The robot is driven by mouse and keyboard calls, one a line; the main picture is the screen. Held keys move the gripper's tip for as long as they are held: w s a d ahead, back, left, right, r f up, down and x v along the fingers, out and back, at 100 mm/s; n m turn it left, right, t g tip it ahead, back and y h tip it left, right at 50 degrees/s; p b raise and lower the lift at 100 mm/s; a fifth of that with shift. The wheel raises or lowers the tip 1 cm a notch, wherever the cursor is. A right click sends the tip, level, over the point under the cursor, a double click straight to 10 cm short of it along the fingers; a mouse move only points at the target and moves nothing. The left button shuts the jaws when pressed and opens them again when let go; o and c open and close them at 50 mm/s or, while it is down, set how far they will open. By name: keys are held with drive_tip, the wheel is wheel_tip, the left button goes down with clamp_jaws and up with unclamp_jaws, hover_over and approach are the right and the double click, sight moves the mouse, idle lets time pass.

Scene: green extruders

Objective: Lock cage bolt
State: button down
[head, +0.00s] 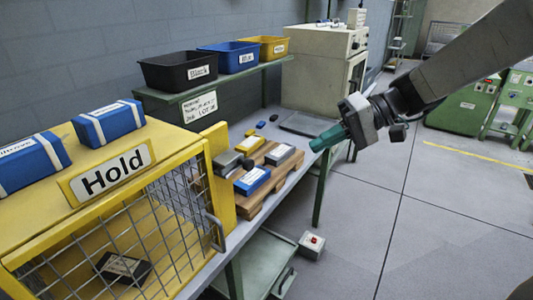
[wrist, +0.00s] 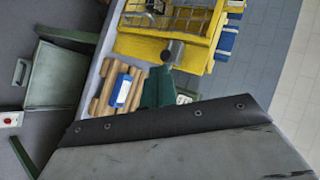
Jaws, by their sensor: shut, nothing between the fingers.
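The yellow cage (head: 190,142) with a "Hold" sign stands at the left of the head view. Its mesh door (head: 165,222) looks closed, with a grey handle (head: 214,232) at its right edge. A dark round knob (head: 247,164) sticks out by the cage's right post and may belong to the bolt; whether it is locked I cannot tell. The knob also shows in the wrist view (wrist: 173,50), as does the yellow cage (wrist: 150,46). My gripper (head: 322,142), with teal fingers, is shut and empty in the air, right of the cage and apart from it.
A wooden pallet (head: 250,203) with blue, yellow and grey boxes lies beside the cage. Blue boxes (head: 108,123) lie on the cage. Black, blue and yellow bins (head: 180,72) stand on a shelf behind. A red-button box (head: 311,245) is below the bench.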

drive_tip(key=w+t+y, duration=0.1)
drive_tip(key=w+y, duration=0.1)
drive_tip(key=w, duration=0.4)
drive_tip(key=shift+w+d+f, duration=0.15)
drive_tip(key=shift+w+d, duration=0.1)
drive_tip(key=shift+d, duration=0.15)
approach(244, 160)
drive_tip(key=w+a, duration=0.2)
drive_tip(key=w, duration=0.1)
drive_tip(key=shift+s+a+f, duration=1.05)
drive_tip(key=shift+s+a, duration=0.05)
drive_tip(key=shift+s+a, duration=0.7)
drive_tip(key=shift+s, duration=0.25)
drive_tip(key=shift+s+a, duration=0.75)
drive_tip(key=shift+s, duration=0.2)
